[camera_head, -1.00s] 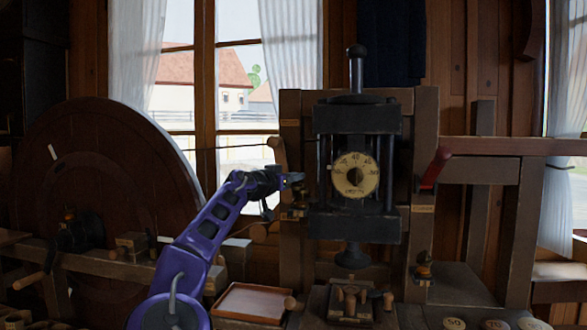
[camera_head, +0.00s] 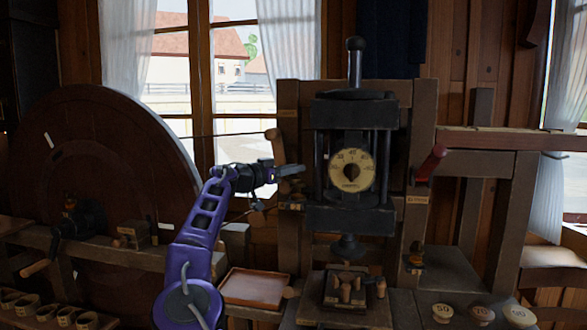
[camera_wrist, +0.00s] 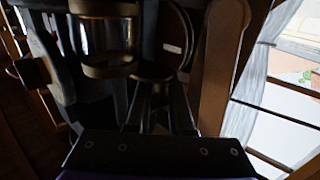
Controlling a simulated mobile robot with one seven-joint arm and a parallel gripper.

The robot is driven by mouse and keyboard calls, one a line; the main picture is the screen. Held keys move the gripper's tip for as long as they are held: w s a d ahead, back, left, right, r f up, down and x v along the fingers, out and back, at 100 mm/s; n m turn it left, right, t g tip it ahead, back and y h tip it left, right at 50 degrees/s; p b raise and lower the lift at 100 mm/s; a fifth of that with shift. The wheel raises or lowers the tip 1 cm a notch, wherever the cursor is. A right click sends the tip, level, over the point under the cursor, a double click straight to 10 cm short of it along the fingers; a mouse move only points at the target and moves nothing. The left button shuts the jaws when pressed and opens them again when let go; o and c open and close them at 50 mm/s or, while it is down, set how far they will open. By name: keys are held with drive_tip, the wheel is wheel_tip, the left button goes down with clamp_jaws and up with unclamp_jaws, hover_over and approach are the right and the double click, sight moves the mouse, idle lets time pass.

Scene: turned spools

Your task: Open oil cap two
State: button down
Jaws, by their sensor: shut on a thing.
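My gripper (camera_head: 296,171) reaches in from the left, beside the dark iron frame that carries a round dial (camera_head: 352,170). In the wrist view my gripper (camera_wrist: 156,92) has its two dark fingers close together on a small dark round cap (camera_wrist: 152,75). No number on this cap can be read. A small brass-coloured oil cup (camera_head: 292,204) sits just below my gripper on the left post. Another oil cup (camera_head: 416,258) with a dark top stands lower right of the frame. The wrist view is dim, so the exact grip is hard to see.
A large wooden wheel (camera_head: 95,130) stands at the left. An empty shallow tray (camera_head: 255,288) lies below my arm. A red-handled lever (camera_head: 431,163) is right of the frame. Round numbered pieces (camera_head: 442,312) lie at the lower right, and several small cups at the lower left.

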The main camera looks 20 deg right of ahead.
drive_tip(key=c, duration=0.8)
unclamp_jaws()
drive_tip(key=b+v, duration=0.2)
drive_tip(key=v, duration=1.5)
drive_tip(key=shift+s+a+b, duration=0.1)
drive_tip(key=shift+a+b, duration=0.05)
drive_tip(key=shift+b, duration=0.15)
